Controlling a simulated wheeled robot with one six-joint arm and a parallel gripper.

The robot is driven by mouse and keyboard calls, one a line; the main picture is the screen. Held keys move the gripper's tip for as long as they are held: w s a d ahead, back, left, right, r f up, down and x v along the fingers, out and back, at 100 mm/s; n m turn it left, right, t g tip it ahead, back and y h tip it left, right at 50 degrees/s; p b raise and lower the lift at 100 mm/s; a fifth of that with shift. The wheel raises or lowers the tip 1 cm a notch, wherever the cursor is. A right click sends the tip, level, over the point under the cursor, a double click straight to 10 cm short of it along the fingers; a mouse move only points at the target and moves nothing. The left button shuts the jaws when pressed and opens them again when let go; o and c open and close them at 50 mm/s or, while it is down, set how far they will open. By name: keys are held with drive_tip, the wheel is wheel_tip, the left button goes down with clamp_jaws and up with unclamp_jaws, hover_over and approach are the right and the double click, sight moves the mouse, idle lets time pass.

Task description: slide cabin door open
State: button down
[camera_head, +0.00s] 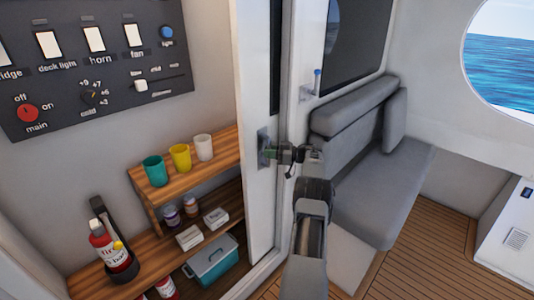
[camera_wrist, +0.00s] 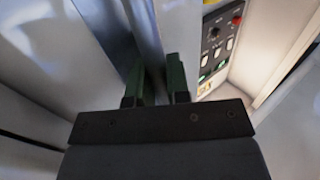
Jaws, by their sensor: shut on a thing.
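The white cabin door (camera_head: 258,210) stands upright in the middle of the head view, beside the shelves. A grey handle plate (camera_head: 263,140) is on it at mid height. My gripper (camera_head: 272,153) is at this handle and shut on it; the fingers hide part of the handle. In the wrist view, the two dark green fingers of my gripper (camera_wrist: 160,84) stand on either side of a pale upright piece (camera_wrist: 147,35). The contact itself is hard to make out there.
Left is a switch panel (camera_head: 95,60) above wooden shelves (camera_head: 205,172) with a teal cup (camera_head: 154,170), a yellow cup (camera_head: 180,157) and a white cup (camera_head: 203,147). A fire extinguisher (camera_head: 107,250) stands lower left. A grey bench (camera_head: 375,180) is right; wooden floor (camera_head: 420,265) lies clear.

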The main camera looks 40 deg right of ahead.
drive_tip(key=c, duration=1.1)
unclamp_jaws()
drive_tip(key=shift+d, duration=0.1)
drive_tip(key=b+v, duration=0.1)
drive_tip(key=v, duration=1.2)
drive_tip(key=shift+s+d+b, duration=0.25)
drive_tip(key=shift+b, duration=0.15)
